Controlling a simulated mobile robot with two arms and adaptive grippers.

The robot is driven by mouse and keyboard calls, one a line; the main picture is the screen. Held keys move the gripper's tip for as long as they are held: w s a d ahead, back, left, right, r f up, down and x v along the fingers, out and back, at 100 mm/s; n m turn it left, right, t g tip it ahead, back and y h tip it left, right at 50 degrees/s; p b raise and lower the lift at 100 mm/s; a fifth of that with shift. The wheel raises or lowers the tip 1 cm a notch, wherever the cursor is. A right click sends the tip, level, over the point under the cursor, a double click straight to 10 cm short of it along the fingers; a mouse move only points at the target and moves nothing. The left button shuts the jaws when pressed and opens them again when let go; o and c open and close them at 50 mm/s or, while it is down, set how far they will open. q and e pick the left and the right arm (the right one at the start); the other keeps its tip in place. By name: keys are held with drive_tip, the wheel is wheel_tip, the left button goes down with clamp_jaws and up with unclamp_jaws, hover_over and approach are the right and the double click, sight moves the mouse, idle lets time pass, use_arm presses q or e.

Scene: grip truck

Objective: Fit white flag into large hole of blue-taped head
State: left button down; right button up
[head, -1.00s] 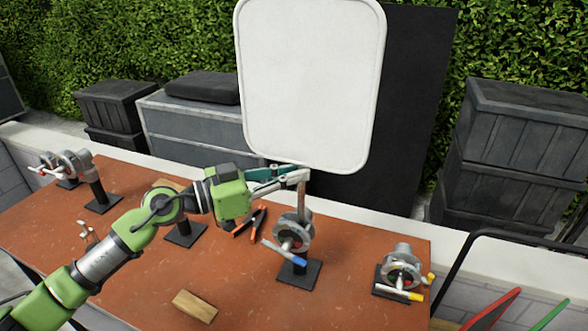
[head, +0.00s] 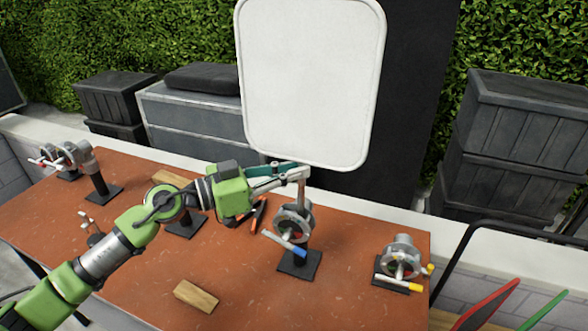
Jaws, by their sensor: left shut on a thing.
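The white flag (head: 310,80) is a large white panel with rounded corners, standing upright above the back edge of the table. Its metal pin (head: 301,192) points down from the panel's lower edge. My left gripper (head: 283,178) is shut on the flag's hardware at that lower edge. The blue-taped head (head: 292,224) is a round grey grip head with a blue-ended handle, on a dark stand on the table. The pin stands at the top of this head. I cannot tell whether its tip is inside the large hole. My right gripper is not in view.
The brown table (head: 240,265) also holds a yellow-taped head (head: 402,260) at right, other heads (head: 62,157) at left, orange-handled pliers (head: 258,214) and a wooden block (head: 195,296). Grey crates (head: 515,150) stand behind. The table's front middle is mostly clear.

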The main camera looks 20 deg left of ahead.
use_arm(q)
drive_tip(key=shift+f, duration=0.2)
drive_tip(key=shift+f+b, duration=0.65)
drive_tip(key=shift+f, duration=1.45)
drive_tip(key=c, duration=2)
unclamp_jaws()
drive_tip(key=shift+f, duration=0.1)
drive_tip(key=v, duration=1.2)
